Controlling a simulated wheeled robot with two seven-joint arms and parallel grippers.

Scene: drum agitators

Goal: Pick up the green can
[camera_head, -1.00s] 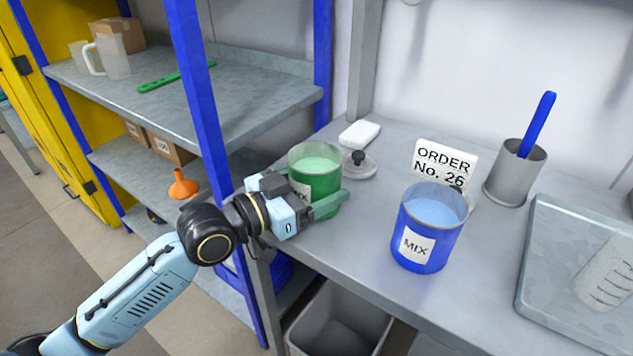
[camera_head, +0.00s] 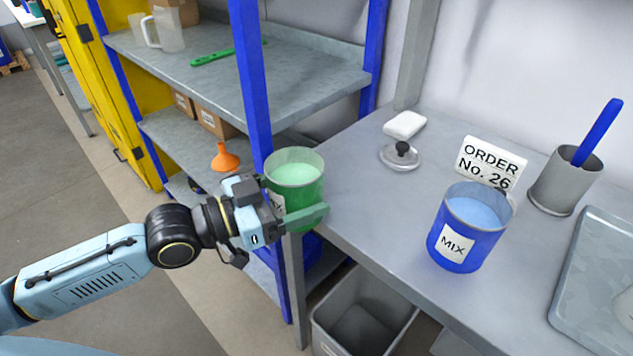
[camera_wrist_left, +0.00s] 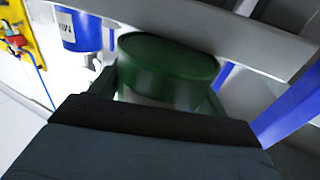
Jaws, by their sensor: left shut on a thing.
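The green can (camera_head: 296,176) holds pale green contents and has a white label, mostly hidden by the gripper. My left gripper (camera_head: 300,217) is shut around the can's sides. The can is upright at the left edge of the grey bench, and in the head view it overlaps the bench corner and the shelf post. In the left wrist view the green can (camera_wrist_left: 168,68) sits between the two fingers (camera_wrist_left: 168,95). My right gripper is in neither view.
A blue can (camera_head: 466,228) labelled MIX stands on the bench (camera_head: 370,210), near an order sign (camera_head: 490,163), a knobbed lid (camera_head: 400,156) and a metal tray (camera_head: 597,275). A blue shelf post (camera_head: 249,80) rises close behind the green can. A grey bin (camera_head: 362,312) stands below.

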